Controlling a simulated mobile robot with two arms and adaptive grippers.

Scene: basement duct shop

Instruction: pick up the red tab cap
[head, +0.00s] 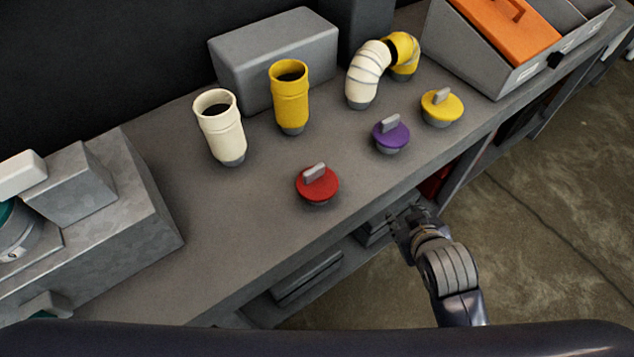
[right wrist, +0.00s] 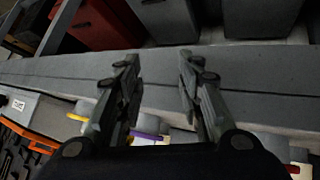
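The red tab cap (head: 317,186) sits upright on the grey workbench (head: 200,260), near its front edge, with a grey tab on top. A bit of red at the lower right of the right wrist view (right wrist: 292,168) may be its edge. My right gripper (head: 402,222) is in front of the bench, to the right of the red cap and apart from it. In the right wrist view its two fingers (right wrist: 158,75) are spread with nothing between them. My left gripper is not in view.
A purple tab cap (head: 391,137) and a yellow tab cap (head: 442,107) stand right of the red one. Behind are a cream pipe (head: 220,128), a yellow pipe (head: 290,98) and a cream elbow (head: 367,75). An orange-lidded toolbox (head: 490,60) stands at back right.

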